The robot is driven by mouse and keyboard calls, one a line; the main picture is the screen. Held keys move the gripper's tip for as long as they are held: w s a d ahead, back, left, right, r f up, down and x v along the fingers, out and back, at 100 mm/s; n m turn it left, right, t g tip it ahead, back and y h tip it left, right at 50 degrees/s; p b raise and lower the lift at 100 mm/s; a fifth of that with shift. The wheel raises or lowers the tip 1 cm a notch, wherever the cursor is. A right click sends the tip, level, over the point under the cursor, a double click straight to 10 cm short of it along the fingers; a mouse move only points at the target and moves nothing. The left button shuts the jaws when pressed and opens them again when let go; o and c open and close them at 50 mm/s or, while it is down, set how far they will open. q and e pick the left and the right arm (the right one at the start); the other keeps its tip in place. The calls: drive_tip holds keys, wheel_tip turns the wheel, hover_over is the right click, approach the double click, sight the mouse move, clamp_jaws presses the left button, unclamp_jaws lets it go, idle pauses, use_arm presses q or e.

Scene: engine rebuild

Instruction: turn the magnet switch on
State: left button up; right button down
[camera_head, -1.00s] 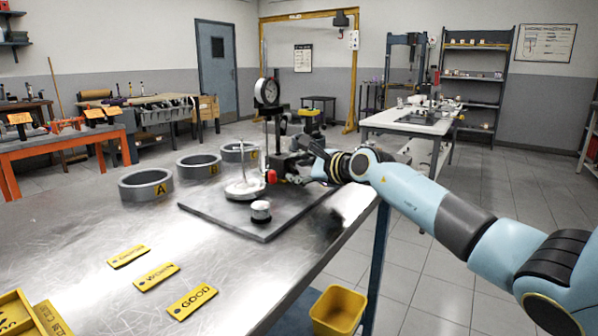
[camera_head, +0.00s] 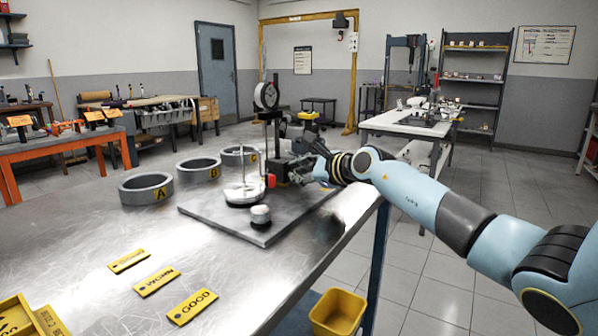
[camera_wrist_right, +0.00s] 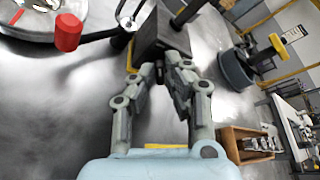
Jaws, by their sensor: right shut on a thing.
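The dial gauge stand (camera_head: 266,131) stands upright on the dark plate, with its round dial on top. The dark block at its base (camera_head: 281,171) also shows in the wrist view (camera_wrist_right: 160,32). My right gripper (camera_head: 297,172) reaches the block from the right. In the wrist view its fingers (camera_wrist_right: 158,65) are closed on the dark block, with the red knob outside them. Any switch marking is not readable. My left gripper is not in view.
Rings A (camera_head: 146,194), B (camera_head: 199,176) and C stand to the left. Yellow tags lie in front. The table's right edge is close under my arm.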

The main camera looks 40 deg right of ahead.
drive_tip(key=shift+w+d+r+m+g+y+p, duration=0.15)
drive_tip(key=shift+m+g+y+p, duration=0.35)
drive_tip(key=shift+m, duration=0.7)
drive_tip(key=shift+d+m+g+y+b, duration=0.3)
drive_tip(key=shift+m+g+y+b, duration=0.15)
drive_tip(key=shift+m+y, duration=0.6)
drive_tip(key=m, duration=0.1)
drive_tip(key=m+y+b, duration=0.1)
drive_tip(key=m+b, duration=0.1)
drive_tip(key=shift+w+d+f+g+y, duration=0.15)
drive_tip(key=shift+d+f+g+y, duration=0.1)
drive_tip(key=shift+d+y, duration=0.1)
drive_tip(key=shift+d+f+m+y+b, duration=0.15)
drive_tip(key=shift+m+y+b, duration=0.65)
drive_tip(key=shift+m+b, duration=0.4)
drive_tip(key=shift+m+y+b, duration=0.4)
drive_tip(key=shift+m+b, duration=0.15)
drive_tip(key=shift+m, duration=0.1)
drive_tip(key=shift+w, duration=0.1)
drive_tip(key=c, duration=1.4)
unclamp_jaws()
